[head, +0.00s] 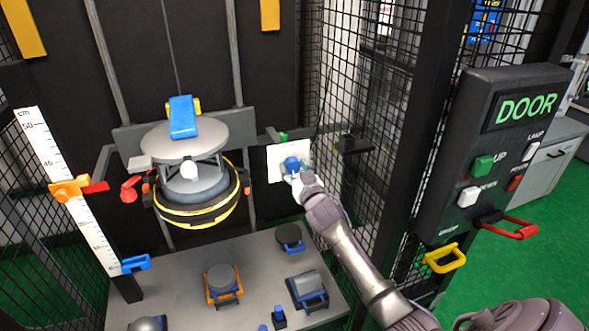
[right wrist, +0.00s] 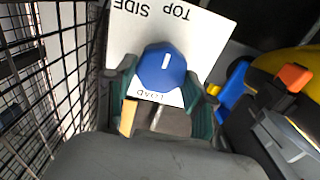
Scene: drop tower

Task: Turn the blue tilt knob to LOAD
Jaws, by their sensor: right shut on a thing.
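The blue tilt knob (head: 291,163) sits on a white card at the right end of the tower's crossbar. In the right wrist view the knob (right wrist: 163,68) fills the space between my fingers. Its white mark lies on the half away from LOAD, on the side of the SIDE and TOP words. The card (right wrist: 220,42) reads upside down there, with LOAD just below the knob. My right gripper (head: 293,180) reaches up to the card and is shut on the knob, its green fingers (right wrist: 165,92) on either side. My left gripper is not in view.
Left of the knob hangs a round carriage (head: 184,138) with a yellow-black ring. Mesh cage walls (head: 345,75) stand close on the right, beside my arm. Below is a grey table (head: 185,275) with several test pieces. A DOOR panel (head: 500,140) stands farther right.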

